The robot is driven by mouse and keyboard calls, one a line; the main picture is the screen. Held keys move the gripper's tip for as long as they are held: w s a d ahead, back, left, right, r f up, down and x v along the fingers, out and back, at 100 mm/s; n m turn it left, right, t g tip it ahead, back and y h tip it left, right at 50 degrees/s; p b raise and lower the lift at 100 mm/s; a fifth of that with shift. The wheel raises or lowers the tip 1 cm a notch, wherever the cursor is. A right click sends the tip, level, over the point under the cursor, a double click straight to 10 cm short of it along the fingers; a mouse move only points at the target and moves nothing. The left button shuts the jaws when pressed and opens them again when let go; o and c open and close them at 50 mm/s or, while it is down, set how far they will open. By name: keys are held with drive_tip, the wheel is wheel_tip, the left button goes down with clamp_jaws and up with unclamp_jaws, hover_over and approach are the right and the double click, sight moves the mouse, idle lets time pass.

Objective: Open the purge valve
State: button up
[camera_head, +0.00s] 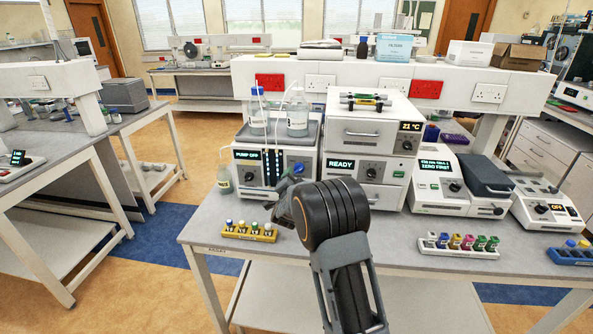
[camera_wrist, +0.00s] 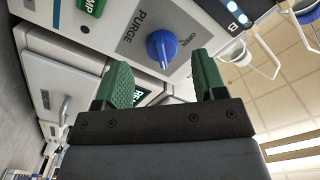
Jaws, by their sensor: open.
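The purge valve is a blue knob (camera_wrist: 162,50) on a grey panel marked PURGE, with a smaller word that looks like OPEN beside it, in the wrist view. The panel is on the pump unit (camera_head: 247,180), whose display reads PUMP OFF in the head view. My gripper (camera_wrist: 163,78) is open, with its two green fingers apart. The knob lies ahead of the gap between them, and nothing is held. In the head view my own arm hides most of the gripper in front of the pump's lower right front.
Two bottles (camera_head: 297,112) stand on top of the pump. A yellow vial rack (camera_head: 249,233) lies on the bench in front of it. An oven-like unit reading READY (camera_head: 365,190) stands close on the right. A small bottle (camera_head: 224,178) is at the pump's left.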

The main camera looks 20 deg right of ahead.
sight(296, 173)
drive_tip(key=shift+p+x, duration=0.5)
drive_tip(key=shift+x, duration=1.7)
drive_tip(key=c, duration=0.9)
